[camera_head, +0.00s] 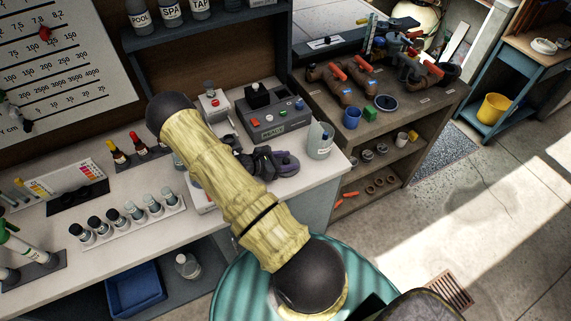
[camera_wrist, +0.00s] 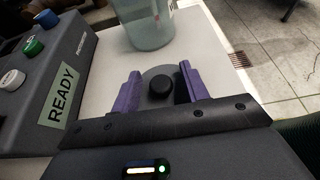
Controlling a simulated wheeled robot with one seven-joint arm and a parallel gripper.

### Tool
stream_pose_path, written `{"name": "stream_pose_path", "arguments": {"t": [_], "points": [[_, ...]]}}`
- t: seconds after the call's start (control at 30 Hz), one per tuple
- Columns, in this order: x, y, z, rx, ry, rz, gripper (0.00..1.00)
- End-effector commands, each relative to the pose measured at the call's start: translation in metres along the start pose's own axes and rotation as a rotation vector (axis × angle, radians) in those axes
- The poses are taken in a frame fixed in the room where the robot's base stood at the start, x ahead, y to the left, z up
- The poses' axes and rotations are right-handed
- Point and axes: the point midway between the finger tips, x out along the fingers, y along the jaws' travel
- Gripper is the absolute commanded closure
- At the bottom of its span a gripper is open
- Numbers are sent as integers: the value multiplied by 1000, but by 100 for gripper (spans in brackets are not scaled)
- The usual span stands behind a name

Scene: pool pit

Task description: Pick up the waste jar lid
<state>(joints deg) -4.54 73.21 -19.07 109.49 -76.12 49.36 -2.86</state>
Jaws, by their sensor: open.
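The waste jar lid (camera_wrist: 160,84), a grey disc with a black knob, lies on the white counter in the wrist view. My gripper (camera_wrist: 159,76) is open, with one purple finger on each side of the knob; I cannot tell whether either finger touches the lid. In the head view my gripper (camera_head: 284,163) is low over the counter, and I cannot make out the lid there. The translucent waste jar (camera_wrist: 148,26) stands just beyond the lid. In the head view the jar (camera_head: 320,141) is near the counter's right end.
A grey box marked READY (camera_head: 273,116) with coloured buttons stands close to my gripper, on the left in the wrist view (camera_wrist: 62,75). Racks of small bottles (camera_head: 130,215) line the counter's left part. The counter edge and open floor (camera_head: 490,220) are to the right.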

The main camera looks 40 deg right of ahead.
Motion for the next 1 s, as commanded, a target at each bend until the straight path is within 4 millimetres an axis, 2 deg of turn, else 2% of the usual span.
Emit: {"name": "stream_pose_path", "arguments": {"t": [0.33, 0.57, 1.0], "points": [[0, 0, 0, 0, 0, 0, 55], [-1, 0, 0, 0, 0, 0, 100], [-3, 1, 5, 1, 0, 1, 100]]}}
